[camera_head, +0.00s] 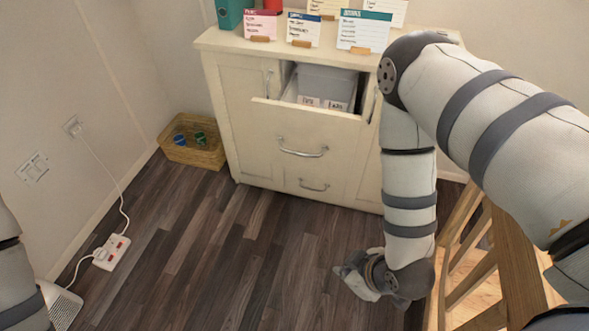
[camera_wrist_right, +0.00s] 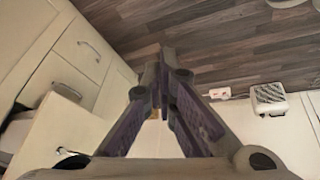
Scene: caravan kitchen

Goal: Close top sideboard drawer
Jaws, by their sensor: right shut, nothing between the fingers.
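The cream sideboard (camera_head: 234,115) stands against the back wall. Its top drawer (camera_head: 270,117) is pulled out, and a grey box (camera_head: 327,82) and white labelled items (camera_head: 322,103) show inside it. My right gripper (camera_head: 350,277) is shut and empty, low over the floor, in front of the sideboard and apart from the drawer. In the right wrist view the closed fingers (camera_wrist_right: 165,65) point across the floor, with the sideboard (camera_wrist_right: 110,85) at left. My left gripper is out of view; only part of my left arm shows.
A lower drawer handle (camera_head: 314,186) sits below. Cards (camera_head: 363,30) and a green binder (camera_head: 229,12) stand on top. A wicker basket (camera_head: 192,150) is left of the sideboard. A wooden frame (camera_head: 520,260) stands at right. A power strip (camera_head: 111,252) lies at left; the middle floor is clear.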

